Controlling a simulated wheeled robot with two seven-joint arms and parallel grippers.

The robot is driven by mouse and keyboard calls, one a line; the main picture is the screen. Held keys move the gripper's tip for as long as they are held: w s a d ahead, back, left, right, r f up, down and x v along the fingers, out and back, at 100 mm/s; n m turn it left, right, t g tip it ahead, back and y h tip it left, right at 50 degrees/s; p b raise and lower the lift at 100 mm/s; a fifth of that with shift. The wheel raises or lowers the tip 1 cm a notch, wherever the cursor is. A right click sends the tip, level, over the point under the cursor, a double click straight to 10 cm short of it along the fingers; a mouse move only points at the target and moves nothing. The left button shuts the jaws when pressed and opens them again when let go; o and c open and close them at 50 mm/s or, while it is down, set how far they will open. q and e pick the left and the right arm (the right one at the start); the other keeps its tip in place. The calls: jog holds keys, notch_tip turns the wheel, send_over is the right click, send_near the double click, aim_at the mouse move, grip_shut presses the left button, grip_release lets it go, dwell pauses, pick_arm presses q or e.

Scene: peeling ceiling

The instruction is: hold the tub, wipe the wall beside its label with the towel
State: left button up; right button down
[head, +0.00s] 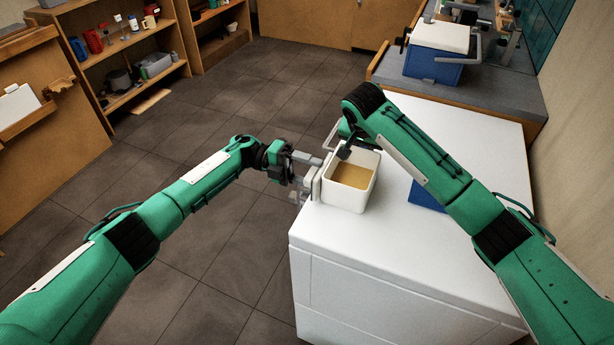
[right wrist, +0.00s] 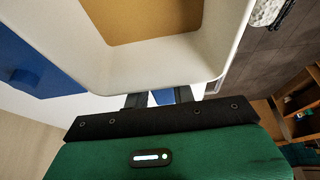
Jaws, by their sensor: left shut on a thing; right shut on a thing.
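The white tub (head: 370,199) with tan contents stands at the left edge of the white worktop; its inside also shows in the right wrist view (right wrist: 184,60). My right gripper (head: 344,150) is shut on the tub's far rim; its fingers (right wrist: 165,98) meet the wall in the right wrist view. My left gripper (head: 303,170) is at the tub's left side, shut on a pale thing, seemingly the towel (head: 315,185). A pale speckled piece, likely the same towel (right wrist: 268,10), shows beside the tub in the right wrist view. I cannot make out the label.
The white worktop (head: 400,260) is clear in front of the tub. A blue object (head: 424,197) lies right of it, partly behind my right arm. A blue box with a white lid (head: 436,55) stands on the far counter. Shelves (head: 140,50) stand at the back left, across open floor.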

dwell(0.5)
pick_arm(q)
jog(key=shift+w+d, duration=0.35)
jog(key=shift+w, duration=0.35)
jog(key=shift+w+d, duration=0.3)
jog(key=shift+w, duration=0.4)
jog(key=shift+a, duration=0.1)
jog(key=v, duration=0.7)
jog(key=shift+s, duration=0.1)
